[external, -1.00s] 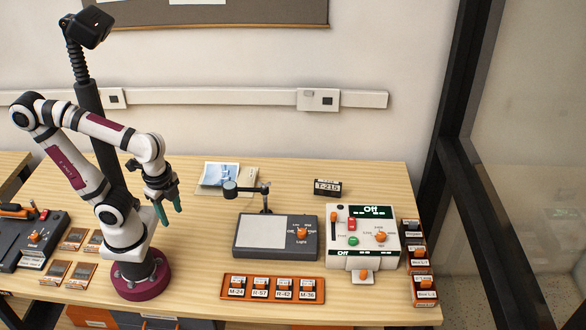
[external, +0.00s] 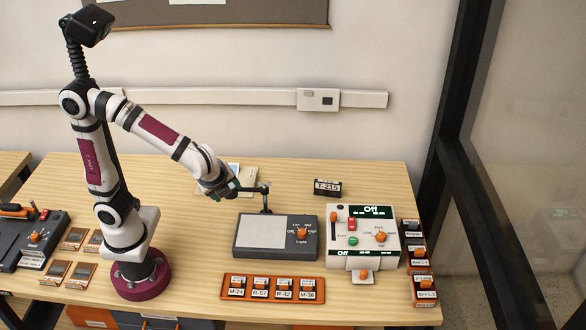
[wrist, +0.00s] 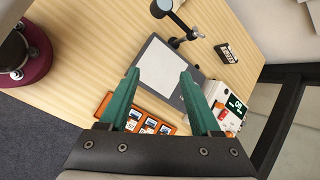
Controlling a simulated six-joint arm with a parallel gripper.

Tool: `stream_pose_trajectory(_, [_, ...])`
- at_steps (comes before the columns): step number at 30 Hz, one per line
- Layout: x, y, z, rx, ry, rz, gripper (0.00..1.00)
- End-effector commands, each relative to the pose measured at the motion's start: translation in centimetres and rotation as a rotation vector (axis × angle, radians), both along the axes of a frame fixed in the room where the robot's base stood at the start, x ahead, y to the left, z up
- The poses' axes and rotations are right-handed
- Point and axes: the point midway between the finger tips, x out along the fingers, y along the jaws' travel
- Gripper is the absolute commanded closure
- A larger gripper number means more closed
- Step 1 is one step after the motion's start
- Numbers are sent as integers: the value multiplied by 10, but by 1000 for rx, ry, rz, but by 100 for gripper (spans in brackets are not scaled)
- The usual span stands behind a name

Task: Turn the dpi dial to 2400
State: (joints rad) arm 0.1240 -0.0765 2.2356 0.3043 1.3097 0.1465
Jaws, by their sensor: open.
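The white scanner unit (external: 343,258) stands at the right of the table, with a dark green display (external: 371,210) reading "Off". An orange dial (external: 380,237) sits on the right of its face, with small labels around it that I take for the dpi dial; its setting is too small to read. My gripper (external: 228,188) is in the air over the table's middle, left of and well apart from the unit. In the wrist view my green fingers (wrist: 157,95) are spread and empty. The unit (wrist: 232,122) shows there beyond the right finger, partly hidden by it.
A grey light box (external: 262,235) with an orange knob and a lamp arm (external: 266,200) stands between my gripper and the unit. An orange tray (external: 260,293) of labelled slides lies in front. Labelled boxes (external: 424,290) line the right edge. A T-215 box (external: 327,187) sits behind.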

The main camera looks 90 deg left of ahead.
Motion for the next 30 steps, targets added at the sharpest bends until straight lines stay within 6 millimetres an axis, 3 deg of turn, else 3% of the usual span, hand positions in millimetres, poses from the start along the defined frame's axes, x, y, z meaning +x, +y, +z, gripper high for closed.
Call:
stream_pose_trajectory(1, [47,2,-5,111,48,-145,36])
stream_pose_trajectory(3, [122,-5,-15,286,106,-387,36])
stream_pose_trajectory(6, [212,-35,-45,505,176,-705,36])
stream_pose_trajectory(9, [268,-71,-77,660,223,-937,36])
stream_pose_trajectory(12, [294,-94,-97,745,247,-1062,36])
stream_pose_trajectory(15, [304,-97,-106,771,255,-1100,36])
stream_pose_trajectory(30, [386,-12,-154,770,253,-1094,36])
